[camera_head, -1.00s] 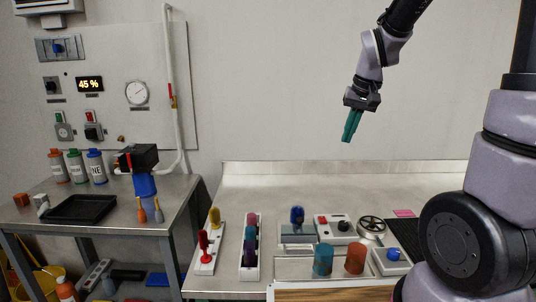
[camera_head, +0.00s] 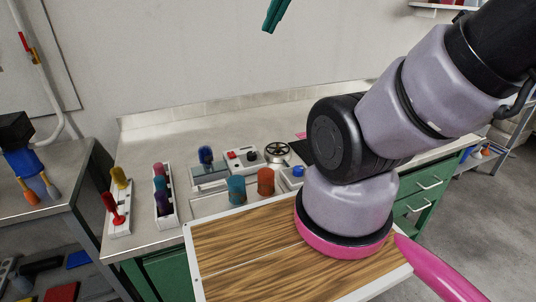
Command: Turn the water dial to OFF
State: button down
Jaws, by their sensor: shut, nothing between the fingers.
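My gripper (camera_head: 275,14) shows only as its teal fingers at the top edge; the rest of it is out of frame. The fingers are together, empty, and in the air in front of the wall, well above the bench. No dial with a readable water or OFF label shows. A white box with a blue knob (camera_head: 298,171) stands on the bench just left of my arm. Its knob position is too small to read. A white unit with a red switch and a black knob (camera_head: 243,158) stands behind and left of it.
The bench (camera_head: 150,133) also holds a blue cup (camera_head: 236,189), an orange cup (camera_head: 266,181), a round handwheel (camera_head: 277,152) and racks with coloured handles. A side table (camera_head: 75,182) stands left, with a pipe (camera_head: 37,62) on the wall. The back of the bench is clear.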

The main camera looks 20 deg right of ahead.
aim_at(297, 171)
jog(key=k+l, duration=0.3)
jog(key=l, duration=0.15)
jog(key=k+l, duration=0.3)
jog(key=l, duration=0.1)
